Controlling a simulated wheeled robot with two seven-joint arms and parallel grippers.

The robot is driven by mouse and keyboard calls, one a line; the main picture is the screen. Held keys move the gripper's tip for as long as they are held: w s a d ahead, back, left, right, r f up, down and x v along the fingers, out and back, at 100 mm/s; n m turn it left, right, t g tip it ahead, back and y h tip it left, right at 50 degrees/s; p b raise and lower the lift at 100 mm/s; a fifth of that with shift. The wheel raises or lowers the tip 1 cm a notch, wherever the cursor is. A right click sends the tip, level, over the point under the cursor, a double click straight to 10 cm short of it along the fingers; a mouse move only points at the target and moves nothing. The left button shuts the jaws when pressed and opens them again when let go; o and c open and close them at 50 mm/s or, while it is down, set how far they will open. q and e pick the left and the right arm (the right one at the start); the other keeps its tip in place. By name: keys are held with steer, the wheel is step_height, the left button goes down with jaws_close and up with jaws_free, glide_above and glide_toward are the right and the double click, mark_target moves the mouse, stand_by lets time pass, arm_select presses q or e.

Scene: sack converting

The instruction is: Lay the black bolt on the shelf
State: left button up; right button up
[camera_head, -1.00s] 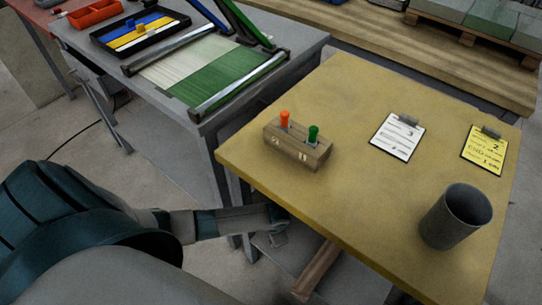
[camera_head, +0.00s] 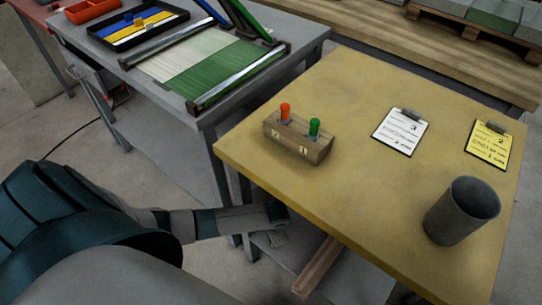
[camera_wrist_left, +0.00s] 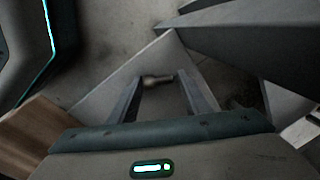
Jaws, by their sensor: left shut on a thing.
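My left gripper (camera_head: 280,214) is low beside the left front edge of the yellow-topped table, below its top. In the left wrist view its two fingers (camera_wrist_left: 160,82) are closed on a small bolt-shaped thing (camera_wrist_left: 156,81), which spans the gap between the fingertips. It looks greyish there, and its true colour is hard to tell. A grey flat surface (camera_head: 345,279) like a low shelf shows under the table. In the wrist view a grey panel (camera_wrist_left: 110,97) lies behind the fingers. My right gripper is not in view.
The yellow table (camera_head: 350,120) carries a wooden block (camera_head: 297,146) with orange and green pegs, two clipboards (camera_head: 400,131) and a dark cup (camera_head: 461,212). A grey bench (camera_head: 300,45) stands to the left. A brown wooden beam (camera_head: 322,268) shows under the table.

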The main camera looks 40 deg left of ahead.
arm_select(q)
steer(key=o, duration=1.1)
steer(key=shift+r, duration=0.4)
steer(key=r+p, duration=0.1)
steer(key=r, duration=0.2)
steer(key=d+r, duration=0.1)
steer(key=r, duration=0.3)
steer(key=s+r+p, duration=0.1)
steer(key=r, duration=0.3)
steer(key=shift+s+d+p, duration=0.1)
steer(key=shift+d+p, duration=0.2)
steer(key=shift+p, duration=0.05)
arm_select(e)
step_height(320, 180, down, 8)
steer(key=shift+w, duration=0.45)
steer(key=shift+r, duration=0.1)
